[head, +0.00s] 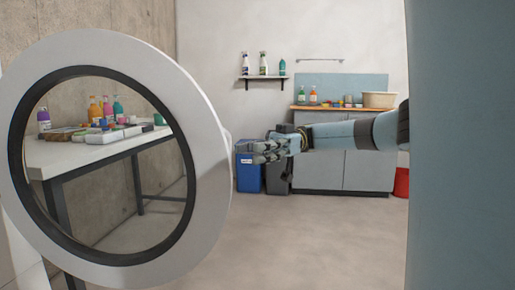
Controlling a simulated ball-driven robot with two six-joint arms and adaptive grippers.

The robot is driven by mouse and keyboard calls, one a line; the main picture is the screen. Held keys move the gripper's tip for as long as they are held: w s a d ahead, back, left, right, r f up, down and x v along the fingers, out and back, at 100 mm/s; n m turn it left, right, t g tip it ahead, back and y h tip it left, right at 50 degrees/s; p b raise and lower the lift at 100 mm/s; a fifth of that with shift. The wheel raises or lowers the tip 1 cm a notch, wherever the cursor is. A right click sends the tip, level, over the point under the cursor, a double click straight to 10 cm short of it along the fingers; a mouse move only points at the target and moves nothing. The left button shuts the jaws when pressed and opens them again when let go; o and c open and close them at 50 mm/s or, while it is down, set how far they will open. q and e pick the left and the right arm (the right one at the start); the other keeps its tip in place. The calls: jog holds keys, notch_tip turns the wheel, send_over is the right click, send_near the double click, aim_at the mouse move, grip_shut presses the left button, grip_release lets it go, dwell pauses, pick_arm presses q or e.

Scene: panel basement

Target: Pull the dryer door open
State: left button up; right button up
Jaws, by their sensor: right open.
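The dryer door (205,150) is a large round white ring with a black inner rim and a see-through middle. It fills the left of the head view, close to me, and stands swung out at an angle. Its hinge is not clear to see. My right gripper (246,152) is open and empty. It reaches in from the right and points left, with its fingertips just right of the door's edge in the picture. I cannot tell how far apart they are in depth. My left gripper is not in view.
A white table (60,160) with bottles and paint things shows through the door. A blue bin (248,178) and a dark bin stand by a grey cabinet (322,172) at the back. A red bucket (402,183) is beside it. The middle floor is clear.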

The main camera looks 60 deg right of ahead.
jog(key=shift+v, duration=2.6)
jog(key=shift+s, duration=0.1)
jog(key=s+a+f+m+t+h+p, duration=0.25)
jog(key=a+f+m+h, duration=0.3)
jog(key=f, duration=0.85)
jog(key=s+a+f+m+t+h+p, duration=0.2)
jog(key=s+a+f+m+t+h, duration=0.35)
jog(key=f, duration=0.85)
jog(key=s+a+f+m+t+h+p, duration=0.15)
jog(key=a+f+m+h, duration=0.4)
jog(key=f, duration=0.75)
jog(key=s+a+f+g, duration=0.3)
jog(key=s+f+g, duration=0.1)
jog(key=s, duration=0.5)
jog(key=s+a+f+n+g+h+p, duration=0.1)
jog(key=s+a+f+g, duration=0.2)
jog(key=s, duration=0.7)
jog(key=s+a+f+g+h, duration=0.1)
jog(key=s+a+f+g, duration=0.3)
jog(key=s+f+g, duration=0.3)
notch_tip(320, 180, down, 3)
jog(key=s, duration=0.2)
jog(key=shift+s+n, duration=0.35)
